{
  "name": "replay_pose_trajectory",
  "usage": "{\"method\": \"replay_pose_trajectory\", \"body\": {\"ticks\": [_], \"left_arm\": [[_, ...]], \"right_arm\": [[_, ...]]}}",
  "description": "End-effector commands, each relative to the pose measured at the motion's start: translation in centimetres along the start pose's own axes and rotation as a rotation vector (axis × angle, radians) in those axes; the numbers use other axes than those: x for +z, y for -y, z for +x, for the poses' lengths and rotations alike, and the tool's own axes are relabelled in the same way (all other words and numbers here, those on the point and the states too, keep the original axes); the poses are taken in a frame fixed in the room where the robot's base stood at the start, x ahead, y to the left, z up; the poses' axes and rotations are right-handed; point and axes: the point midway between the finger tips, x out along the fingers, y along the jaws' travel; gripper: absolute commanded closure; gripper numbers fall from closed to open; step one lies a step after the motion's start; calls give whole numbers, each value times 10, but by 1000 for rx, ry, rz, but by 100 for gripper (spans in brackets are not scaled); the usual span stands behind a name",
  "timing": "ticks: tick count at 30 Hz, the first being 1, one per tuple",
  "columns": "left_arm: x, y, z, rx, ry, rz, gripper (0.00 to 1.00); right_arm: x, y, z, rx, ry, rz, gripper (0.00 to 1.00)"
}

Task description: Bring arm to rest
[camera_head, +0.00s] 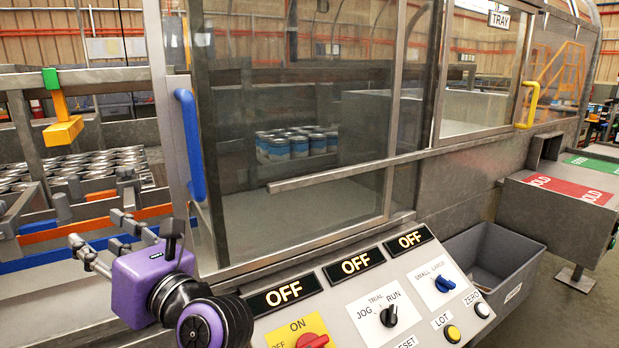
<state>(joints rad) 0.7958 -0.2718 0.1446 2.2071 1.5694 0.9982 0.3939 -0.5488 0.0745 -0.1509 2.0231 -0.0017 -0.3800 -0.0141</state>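My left arm comes in at the lower left, with a dark wrist and a purple, box-shaped hand part. My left gripper (97,229) has two grey fingers pointing up and left, standing apart with nothing seen between them. It is in front of the machine's left side, over the pale surface there, and looks clear of the glass cabin. How far it is above the surface I cannot tell. My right gripper and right arm are not in view.
A control panel (345,290) with OFF displays and knobs is close to the right of my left wrist. A glass cabin with a blue handle (190,145) stands behind. Cans (297,143) are inside. A grey bin (495,262) stands at right.

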Motion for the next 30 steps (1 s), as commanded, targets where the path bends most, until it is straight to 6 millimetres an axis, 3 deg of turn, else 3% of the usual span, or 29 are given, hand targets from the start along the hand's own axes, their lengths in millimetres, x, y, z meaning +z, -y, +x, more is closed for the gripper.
{"method": "replay_pose_trajectory", "body": {"ticks": [3,8,11,14,18,22,26,30], "left_arm": [[4,-9,-2,34,134,207,61],[3,-4,-20,44,359,565,61],[-11,13,-44,12,540,861,61],[-44,35,-77,-60,735,1178,61],[-126,56,-134,-225,1000,1601,61],[-213,49,-184,-406,1207,1907,61],[-297,18,-230,-604,1387,2152,61],[-375,-34,-274,-824,1559,2355,61]], "right_arm": [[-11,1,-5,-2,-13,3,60],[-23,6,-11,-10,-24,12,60],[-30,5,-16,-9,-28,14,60],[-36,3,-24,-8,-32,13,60],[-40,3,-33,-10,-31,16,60],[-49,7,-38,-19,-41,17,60],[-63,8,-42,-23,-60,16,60],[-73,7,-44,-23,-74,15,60]]}}
